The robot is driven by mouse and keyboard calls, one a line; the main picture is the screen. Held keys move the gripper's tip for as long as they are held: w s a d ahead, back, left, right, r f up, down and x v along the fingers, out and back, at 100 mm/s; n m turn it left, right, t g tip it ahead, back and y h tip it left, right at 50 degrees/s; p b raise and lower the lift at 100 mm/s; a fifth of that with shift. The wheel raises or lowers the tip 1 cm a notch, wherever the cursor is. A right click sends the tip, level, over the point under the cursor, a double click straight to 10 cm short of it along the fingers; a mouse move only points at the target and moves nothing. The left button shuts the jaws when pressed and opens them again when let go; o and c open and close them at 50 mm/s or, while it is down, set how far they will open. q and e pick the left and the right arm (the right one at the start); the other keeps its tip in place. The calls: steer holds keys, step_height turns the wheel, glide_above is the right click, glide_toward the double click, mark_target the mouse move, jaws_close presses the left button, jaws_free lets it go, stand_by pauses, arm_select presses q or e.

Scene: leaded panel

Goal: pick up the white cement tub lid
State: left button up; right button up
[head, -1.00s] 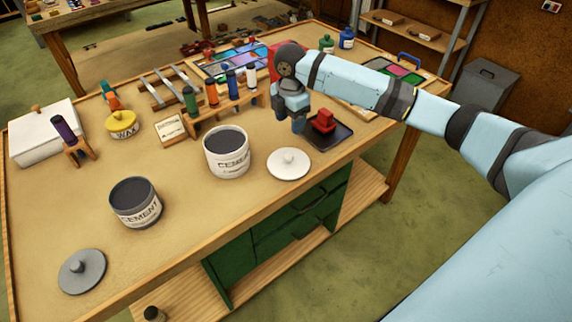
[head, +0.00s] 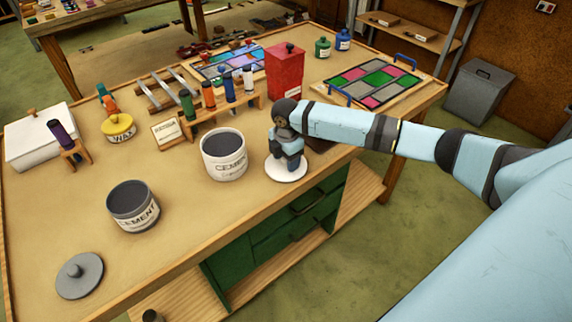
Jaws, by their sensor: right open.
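The white cement tub lid (head: 284,175) lies flat on the workbench near its front edge, right of the white cement tub (head: 223,165). My right gripper (head: 290,158) points down over the lid and hides its middle and knob. The gripper is open; whether its fingers touch the lid or sit around the knob cannot be told. A grey tub (head: 133,216) stands to the left, with a grey lid (head: 79,275) lying near the left front. My left gripper is not in view.
A red box (head: 286,72) and a stained-glass panel (head: 370,84) stand behind my right arm. A bottle rack (head: 222,113) is behind the white tub. A dark tray (head: 322,144) is mostly hidden by my arm. The bench front between the tubs is clear.

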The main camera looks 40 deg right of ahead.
steer(key=c, duration=1)
steer(key=shift+r, duration=0.1)
